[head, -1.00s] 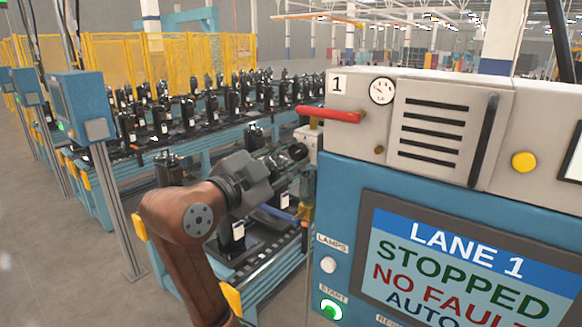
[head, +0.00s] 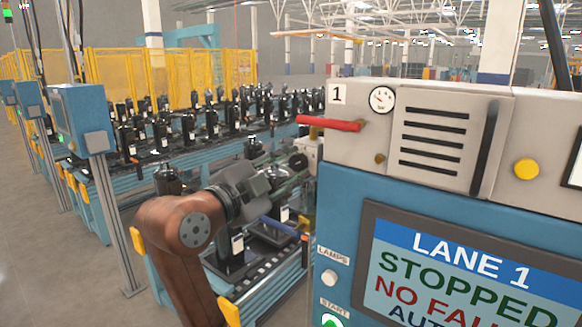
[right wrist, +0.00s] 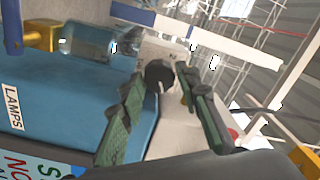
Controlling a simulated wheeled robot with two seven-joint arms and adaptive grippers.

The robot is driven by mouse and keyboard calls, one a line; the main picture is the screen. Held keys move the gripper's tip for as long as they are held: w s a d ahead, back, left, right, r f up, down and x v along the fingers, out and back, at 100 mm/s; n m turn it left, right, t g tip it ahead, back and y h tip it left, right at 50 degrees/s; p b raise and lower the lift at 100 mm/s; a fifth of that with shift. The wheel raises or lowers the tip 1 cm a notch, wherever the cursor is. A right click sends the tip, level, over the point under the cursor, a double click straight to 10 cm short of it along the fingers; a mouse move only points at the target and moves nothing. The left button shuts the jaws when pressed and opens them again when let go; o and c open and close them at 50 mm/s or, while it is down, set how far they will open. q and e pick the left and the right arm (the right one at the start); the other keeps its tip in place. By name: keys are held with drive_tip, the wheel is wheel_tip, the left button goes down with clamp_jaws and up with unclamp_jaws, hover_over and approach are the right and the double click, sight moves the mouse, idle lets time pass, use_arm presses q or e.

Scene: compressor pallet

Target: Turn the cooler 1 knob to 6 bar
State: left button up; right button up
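The cooler 1 unit is a grey box (head: 445,135) marked "1" on top of a blue cabinet. A small round pressure gauge (head: 382,100) sits on its front; its needle is too small to read. A black round knob (head: 298,160) is at the box's left side and also shows in the right wrist view (right wrist: 160,75). My right gripper (head: 284,172) is beside the knob. In the right wrist view its two green fingers (right wrist: 160,88) are spread apart, one on either side of the knob, with no clear contact. My left gripper is not in view.
A red lever (head: 330,123) sticks out left above the knob. A screen (head: 465,275) reading "LANE 1 STOPPED" is on the blue cabinet (head: 340,210). A conveyor with black compressors (head: 168,180) runs behind my arm. A yellow fence (head: 165,62) stands behind.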

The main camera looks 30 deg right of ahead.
drive_tip(key=o, duration=0.3)
drive_tip(key=shift+a, duration=0.2)
drive_tip(key=v, duration=1.1)
drive_tip(key=shift+s+a, duration=0.25)
drive_tip(key=shift+a, duration=0.05)
